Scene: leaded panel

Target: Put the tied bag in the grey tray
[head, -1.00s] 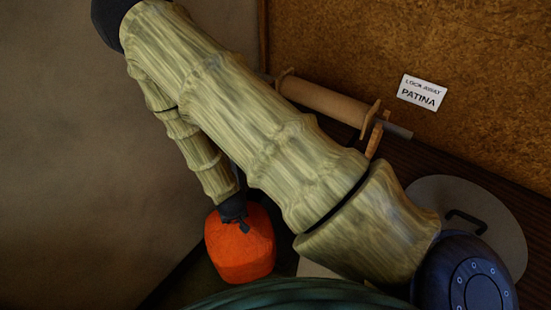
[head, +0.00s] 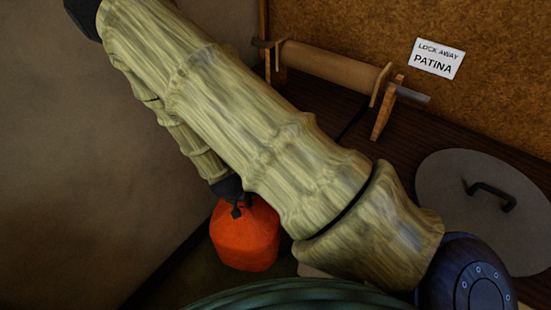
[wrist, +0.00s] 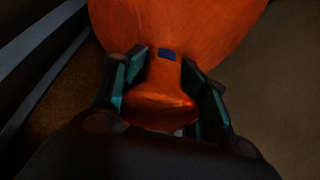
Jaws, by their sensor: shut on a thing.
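The tied bag (head: 246,236) is orange and hangs below the end of my arm in the head view. My gripper is shut on its gathered neck; in the wrist view the fingers (wrist: 165,88) sit on both sides of the neck, and the bag's body (wrist: 180,25) swells out beyond them. A small blue patch shows on the neck. In the head view my gripper (head: 236,206) is mostly hidden behind my arm. I cannot make out the grey tray for sure in either view.
A round grey lid (head: 470,235) with a dark handle lies on the dark wooden top at the right. A paper roll on a wooden stand (head: 330,68) stands at the back, by a cork board with a sign (head: 436,60) reading "LOCK AWAY PATINA". A plain wall is at the left.

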